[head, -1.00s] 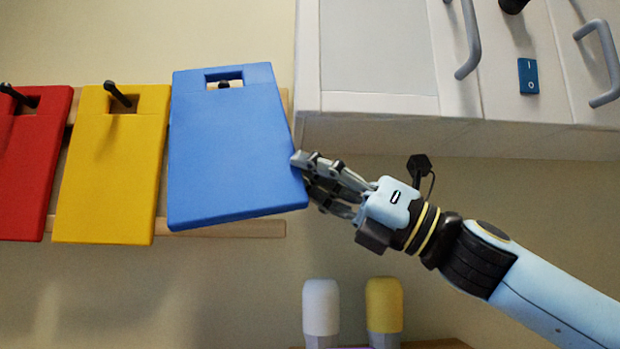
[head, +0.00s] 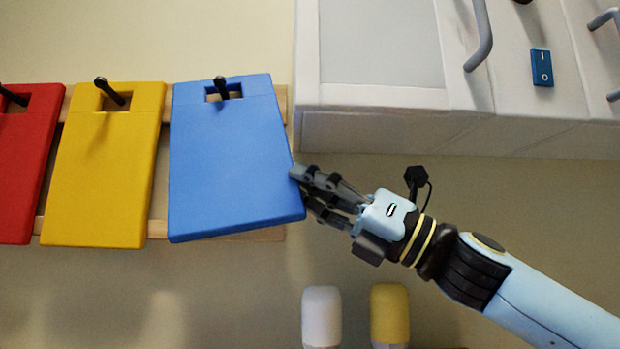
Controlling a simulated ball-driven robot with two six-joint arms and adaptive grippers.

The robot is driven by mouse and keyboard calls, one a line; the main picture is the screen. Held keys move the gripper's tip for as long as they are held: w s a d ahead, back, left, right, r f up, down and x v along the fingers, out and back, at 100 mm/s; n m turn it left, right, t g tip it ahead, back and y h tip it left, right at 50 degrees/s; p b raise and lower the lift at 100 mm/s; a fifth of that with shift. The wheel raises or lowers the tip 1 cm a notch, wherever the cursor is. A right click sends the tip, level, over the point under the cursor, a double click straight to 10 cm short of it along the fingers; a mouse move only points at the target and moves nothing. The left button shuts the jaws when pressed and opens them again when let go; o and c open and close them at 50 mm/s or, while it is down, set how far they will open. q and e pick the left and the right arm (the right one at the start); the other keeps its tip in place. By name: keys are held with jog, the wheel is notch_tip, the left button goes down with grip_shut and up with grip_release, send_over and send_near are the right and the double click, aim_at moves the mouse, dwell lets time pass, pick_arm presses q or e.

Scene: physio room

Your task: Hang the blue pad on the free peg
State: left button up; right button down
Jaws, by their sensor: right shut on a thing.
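The blue pad (head: 228,165) is at the rack, right of the yellow pad, slightly tilted. A dark peg (head: 221,88) pokes out through its slot near the top. My right gripper (head: 298,185) is shut on the blue pad's lower right edge. The yellow pad (head: 105,175) and the red pad (head: 22,165) hang on their own pegs, left of the blue one. My left gripper is not in view.
The wooden rack (head: 262,236) shows behind the pads. A white cabinet (head: 380,95) with grey handles and a blue switch (head: 542,68) stands to the upper right. A white bottle (head: 321,315) and a yellow bottle (head: 389,315) are below.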

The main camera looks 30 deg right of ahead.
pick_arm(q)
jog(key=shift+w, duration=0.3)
pick_arm(e)
jog(key=shift+w, duration=0.1)
jog(key=c, duration=1.1)
grip_release()
jog(key=shift+c, duration=0.2)
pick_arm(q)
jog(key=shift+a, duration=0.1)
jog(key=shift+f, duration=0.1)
